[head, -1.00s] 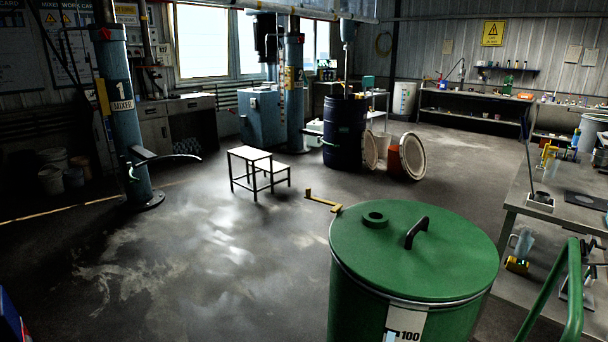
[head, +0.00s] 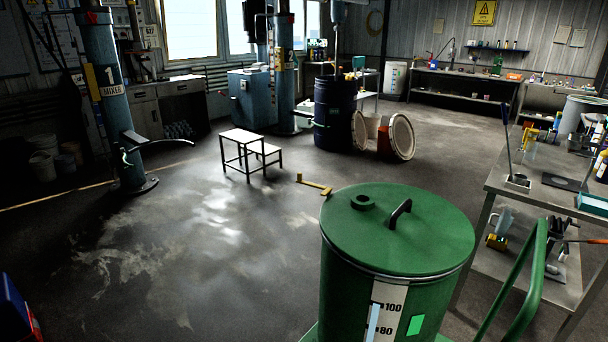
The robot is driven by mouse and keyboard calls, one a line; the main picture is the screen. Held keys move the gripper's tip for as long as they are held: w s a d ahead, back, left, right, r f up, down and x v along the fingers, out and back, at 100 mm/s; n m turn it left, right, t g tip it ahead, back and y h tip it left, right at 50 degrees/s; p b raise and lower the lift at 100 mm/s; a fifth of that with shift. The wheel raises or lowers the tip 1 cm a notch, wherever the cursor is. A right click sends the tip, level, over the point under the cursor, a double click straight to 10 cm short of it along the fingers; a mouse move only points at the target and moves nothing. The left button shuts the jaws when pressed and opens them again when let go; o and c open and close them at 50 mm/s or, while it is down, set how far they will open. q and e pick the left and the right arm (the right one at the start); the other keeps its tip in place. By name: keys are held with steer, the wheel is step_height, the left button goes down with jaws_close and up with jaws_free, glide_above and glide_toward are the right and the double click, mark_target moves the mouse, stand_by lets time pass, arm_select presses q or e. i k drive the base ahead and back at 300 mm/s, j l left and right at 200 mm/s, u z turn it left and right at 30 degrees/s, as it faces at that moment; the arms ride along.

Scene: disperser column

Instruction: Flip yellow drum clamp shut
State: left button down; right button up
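A yellow L-shaped bar (head: 314,185) lies low at floor level, just behind and left of a green drum (head: 345,265). I cannot tell whether this bar is the drum clamp, or whether a clamp is open or shut. A yellow upright strip (head: 92,82) shows on the blue mixer 1 column (head: 112,110) at the left. Neither of my grippers shows in the head view.
A white step stool (head: 242,136) stands mid-floor. A grey workbench (head: 500,180) and a green rail (head: 530,285) take up the right side. Round lids (head: 401,137) lean beside the blue drum. A blue and red object (head: 18,315) is at bottom left. The left-centre floor is clear.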

mark_target(327, 190)
steer(key=i+j+z, duration=0.15)
steer(key=z, duration=0.3)
steer(key=i+j+z, duration=0.2)
steer(key=z, duration=0.25)
steer(key=i+j+z, duration=0.2)
steer(key=j, duration=0.35)
steer(key=i+j+z, duration=0.1)
steer(key=i+j, duration=0.15)
steer(key=j, duration=0.25)
steer(key=i+j, duration=0.2)
steer(key=j, duration=0.15)
steer(key=i+j+z, duration=0.1)
steer(key=j, duration=0.3)
steer(key=i+j, duration=0.2)
steer(key=j, duration=0.2)
